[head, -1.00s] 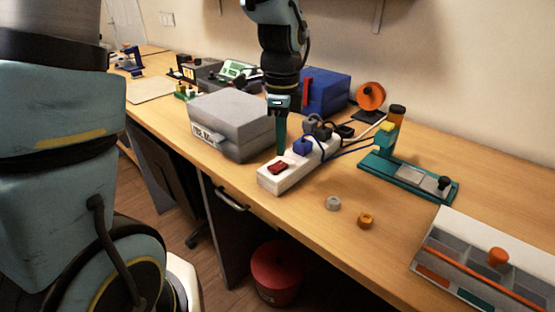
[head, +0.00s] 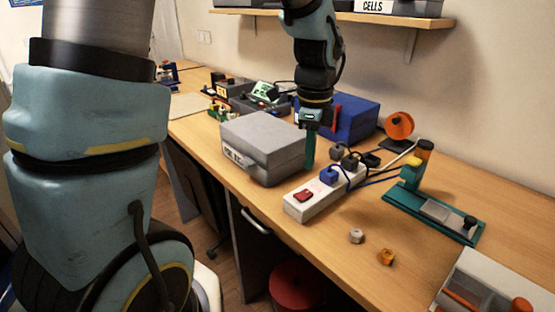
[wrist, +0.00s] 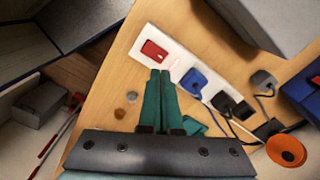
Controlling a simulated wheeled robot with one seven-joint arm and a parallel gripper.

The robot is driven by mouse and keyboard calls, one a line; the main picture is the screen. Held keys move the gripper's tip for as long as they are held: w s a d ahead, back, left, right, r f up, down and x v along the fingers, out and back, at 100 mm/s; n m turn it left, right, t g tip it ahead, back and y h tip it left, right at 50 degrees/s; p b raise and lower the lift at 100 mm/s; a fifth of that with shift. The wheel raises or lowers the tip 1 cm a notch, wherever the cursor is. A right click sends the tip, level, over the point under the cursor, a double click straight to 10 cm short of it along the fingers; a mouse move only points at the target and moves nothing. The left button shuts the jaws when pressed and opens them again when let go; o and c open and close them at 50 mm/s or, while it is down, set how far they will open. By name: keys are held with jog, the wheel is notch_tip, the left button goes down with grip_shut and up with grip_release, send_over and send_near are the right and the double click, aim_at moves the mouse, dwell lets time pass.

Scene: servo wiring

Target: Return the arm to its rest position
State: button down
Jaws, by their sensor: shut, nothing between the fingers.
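My gripper (head: 310,166) points down over the bench, beside the white power strip (head: 325,189) and the grey case (head: 262,147). In the wrist view my gripper (wrist: 160,75) shows two teal fingers together with nothing between them. The power strip also shows in the wrist view (wrist: 181,61), with its red switch (wrist: 154,50) just beyond the fingertips. A blue plug (head: 328,176) and dark plugs sit in the strip. My arm hangs down in front of the blue box.
The blue box (head: 356,119) and orange spool (head: 399,125) stand behind. A teal fixture (head: 432,213), a grey knob (head: 356,236), an orange knob (head: 386,257) and a compartment tray (head: 470,285) lie to the right. A shelf (head: 400,17) hangs above. A red bin (head: 297,287) is on the floor.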

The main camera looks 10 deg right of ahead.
jog(key=w+a+f+n+t, duration=0.1)
jog(key=a+n, duration=2.2)
jog(key=a, duration=0.2)
jog(key=shift+a+f+t, duration=0.15)
jog(key=shift+a+t, duration=0.05)
jog(key=shift+t, duration=0.1)
